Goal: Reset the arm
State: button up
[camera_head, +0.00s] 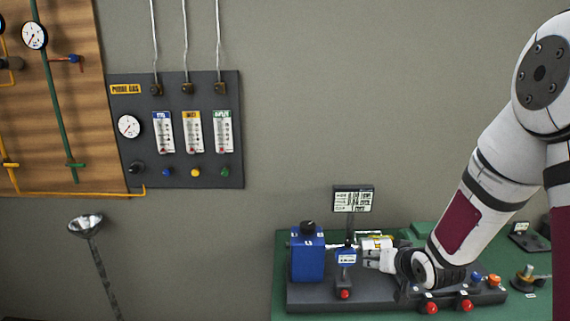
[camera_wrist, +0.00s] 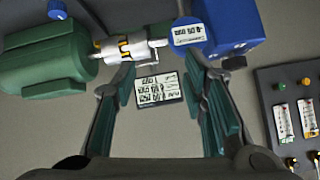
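My gripper (camera_wrist: 158,72) is open in the wrist view, its two fingers spread with a clear gap between them. In the head view my gripper (camera_head: 378,260) is low over the bench rig, at the end of my arm, which reaches in from the right. The fingertips are close to a silver and yellow coupling (camera_wrist: 128,47) and a small blue gauge with a white label (camera_wrist: 188,34). I cannot tell whether they touch. The gauge also shows in the head view (camera_head: 346,257). I see nothing clearly held.
A blue box (camera_head: 307,258) and a green motor (camera_wrist: 45,60) flank the coupling. A display (camera_head: 353,199) rises behind. Red knobs (camera_head: 430,308) line the dark base's front. A gas panel (camera_head: 180,130) hangs on the wall at left. The space above the rig's left half is clear.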

jog(key=s+a+r+g+h, duration=0.1)
jog(key=s+r+g+h, duration=0.1)
jog(key=s+r, duration=1.3)
jog(key=s+a+r+g, duration=0.1)
jog(key=s+a+r, duration=0.1)
jog(key=s, duration=0.6)
jog(key=s+a+r+n+g+y, duration=0.1)
jog(key=s+r, duration=0.3)
jog(key=s, duration=0.5)
jog(key=shift+s+a+n+g, duration=0.15)
jog(key=shift+a+n+g, duration=0.2)
jog(key=shift+a, duration=0.4)
